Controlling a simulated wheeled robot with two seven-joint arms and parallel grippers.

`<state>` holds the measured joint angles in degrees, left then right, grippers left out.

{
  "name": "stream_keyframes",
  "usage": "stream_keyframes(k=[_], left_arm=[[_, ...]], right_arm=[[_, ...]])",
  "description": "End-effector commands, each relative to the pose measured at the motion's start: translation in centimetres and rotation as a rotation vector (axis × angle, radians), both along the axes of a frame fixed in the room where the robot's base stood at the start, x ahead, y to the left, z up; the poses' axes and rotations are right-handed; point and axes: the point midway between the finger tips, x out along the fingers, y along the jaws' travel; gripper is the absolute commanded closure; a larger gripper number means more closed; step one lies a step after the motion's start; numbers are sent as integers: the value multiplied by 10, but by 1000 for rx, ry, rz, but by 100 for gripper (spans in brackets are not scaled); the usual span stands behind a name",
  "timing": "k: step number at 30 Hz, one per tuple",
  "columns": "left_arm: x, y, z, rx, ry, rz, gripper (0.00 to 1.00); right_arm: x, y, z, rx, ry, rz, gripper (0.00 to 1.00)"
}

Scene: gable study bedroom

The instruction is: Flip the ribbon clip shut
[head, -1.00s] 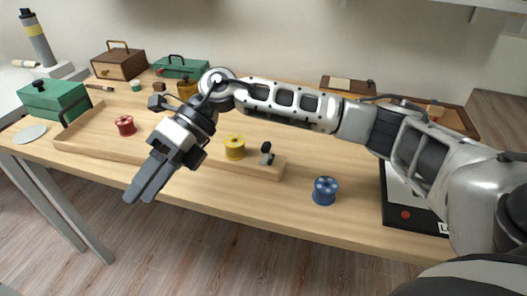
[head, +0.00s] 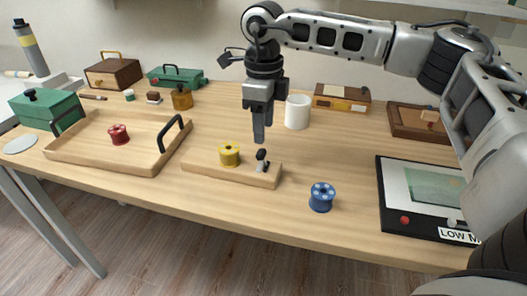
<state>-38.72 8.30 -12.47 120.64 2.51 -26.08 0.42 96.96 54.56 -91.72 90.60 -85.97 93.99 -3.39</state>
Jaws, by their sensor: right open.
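The ribbon clip (head: 262,158) is a small dark lever with a grey base near the right end of a narrow wooden board (head: 205,171). Its lever stands up, tilted away from the board. A yellow ribbon spool (head: 229,154) sits on the same board, just left of the clip. My right gripper (head: 259,139) points straight down, with its fingertips appearing just above the clip in the picture and apart from it. It is open and holds nothing; the finger gap is hard to see from this angle. My left gripper is out of view.
A tray (head: 85,157) with a dark handle holds a red spool (head: 118,135) at left. A blue spool (head: 322,197) stands right of the board. A white cup (head: 298,112) is behind the gripper. A black-framed panel (head: 392,215) lies at right. The front table strip is clear.

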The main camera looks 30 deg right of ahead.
Motion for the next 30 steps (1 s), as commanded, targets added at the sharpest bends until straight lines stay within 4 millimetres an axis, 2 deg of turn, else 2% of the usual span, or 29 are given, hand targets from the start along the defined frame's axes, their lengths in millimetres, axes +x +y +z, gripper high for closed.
stream_keyframes(k=[3,10,15,24,25,27,30], left_arm=[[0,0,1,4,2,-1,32],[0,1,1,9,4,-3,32],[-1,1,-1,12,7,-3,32],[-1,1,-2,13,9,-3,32],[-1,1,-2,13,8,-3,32],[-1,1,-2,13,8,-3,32],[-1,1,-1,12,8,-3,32]], right_arm=[[-1,0,-27,0,4,1,51],[0,0,-65,0,1,1,51],[0,0,-78,1,1,0,51],[0,1,-81,1,0,1,51],[0,1,-80,1,0,1,54],[0,1,-80,1,0,1,73],[0,1,-80,1,0,1,96]])
